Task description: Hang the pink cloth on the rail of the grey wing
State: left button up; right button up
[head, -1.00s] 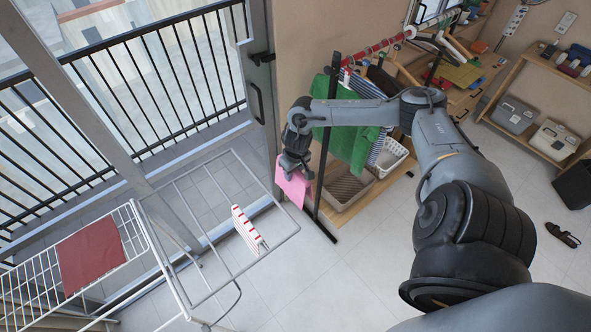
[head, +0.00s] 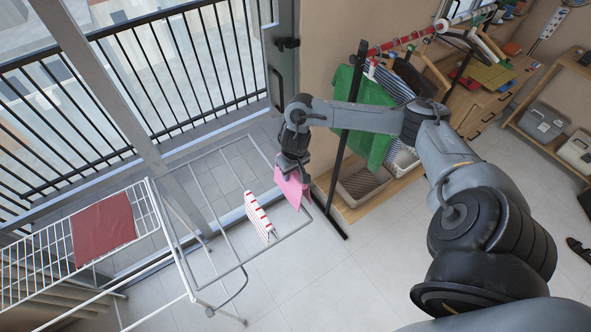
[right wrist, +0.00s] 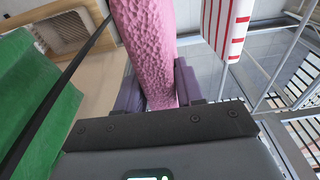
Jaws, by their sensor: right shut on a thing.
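My right gripper (head: 292,177) is shut on the pink cloth (head: 291,188), which hangs down from the fingers. In the right wrist view the pink cloth (right wrist: 150,45) rises between the two fingers (right wrist: 158,88). The grey wing (head: 222,268) is the rack's fold-out frame of grey rails. In the head view the pink cloth overlaps the far right corner of the wing; I cannot tell whether it touches a rail. A red-and-white striped cloth (head: 260,217) hangs on a rail of the wing, left of the pink cloth. My left gripper is not in view.
The white part of the drying rack (head: 150,215) holds a dark red cloth (head: 103,230) at the left. A garment rail with a green cloth (head: 362,115) and a black post (head: 347,140) stands close right of my gripper. A basket (head: 362,186) sits below.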

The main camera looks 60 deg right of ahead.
jog(key=shift+s+f+b, duration=0.1)
jog(key=shift+f+b, duration=0.75)
jog(key=shift+f, duration=1.65)
jog(key=shift+f+b, duration=1.45)
jog(key=shift+f, duration=2.8)
jog(key=o, duration=1.2)
